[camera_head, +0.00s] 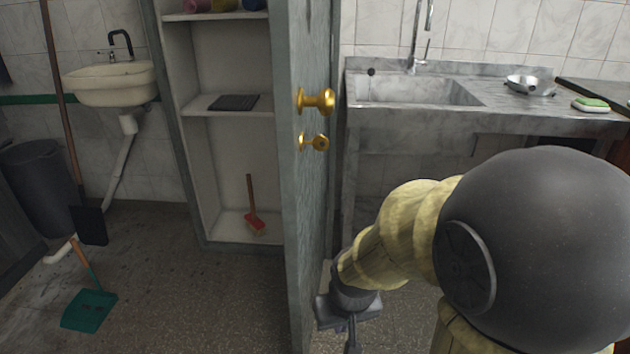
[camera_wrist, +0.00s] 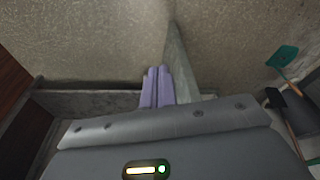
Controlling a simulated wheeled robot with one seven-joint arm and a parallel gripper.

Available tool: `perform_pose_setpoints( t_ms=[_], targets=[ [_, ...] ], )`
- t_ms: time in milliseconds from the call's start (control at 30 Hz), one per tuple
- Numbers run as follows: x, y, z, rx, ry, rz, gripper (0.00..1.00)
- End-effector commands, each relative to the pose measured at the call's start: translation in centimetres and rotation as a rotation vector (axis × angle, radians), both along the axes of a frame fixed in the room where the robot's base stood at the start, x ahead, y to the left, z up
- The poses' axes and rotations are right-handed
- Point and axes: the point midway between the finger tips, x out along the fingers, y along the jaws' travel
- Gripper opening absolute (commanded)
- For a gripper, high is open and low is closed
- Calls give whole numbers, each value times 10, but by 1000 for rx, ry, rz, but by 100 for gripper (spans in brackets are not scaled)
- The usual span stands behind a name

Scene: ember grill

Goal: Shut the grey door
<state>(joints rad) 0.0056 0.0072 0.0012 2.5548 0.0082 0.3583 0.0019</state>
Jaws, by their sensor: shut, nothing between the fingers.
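The grey door (camera_head: 309,200) stands wide open in the head view, seen nearly edge-on, with the open cabinet (camera_head: 189,180) to its left. A brass knob (camera_head: 318,100) and a smaller brass fitting (camera_head: 314,142) are on the door. My gripper (camera_head: 352,343) is low down on the right side of the door, away from the shelves, and points downward. In the wrist view the gripper's purple fingers (camera_wrist: 157,85) are shut together and empty. They are right beside the door (camera_wrist: 179,70); I cannot tell whether they touch it.
Cabinet shelves hold a dark flat item (camera_head: 234,102) and a red brush (camera_head: 255,222). A metal sink counter (camera_head: 420,115) stands behind my arm on the right. A teal dustpan (camera_head: 89,310) lies on the left floor. The floor before the cabinet is clear.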

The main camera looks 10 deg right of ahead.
Motion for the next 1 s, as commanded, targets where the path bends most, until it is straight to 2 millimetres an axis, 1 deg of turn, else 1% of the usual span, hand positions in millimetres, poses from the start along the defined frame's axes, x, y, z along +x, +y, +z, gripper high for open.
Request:
perform_pose_setpoints(
  t_ms=[167,367,567,833,1000],
  targets=[
    [6,-7,17,46,96,-118,0],
    [16,-17,42,182,305,-382,0],
    [32,-22,67,376,520,-651,0],
    [66,-30,108,715,782,-967,0],
    [94,-47,138,976,923,-1131,0]
  ],
)
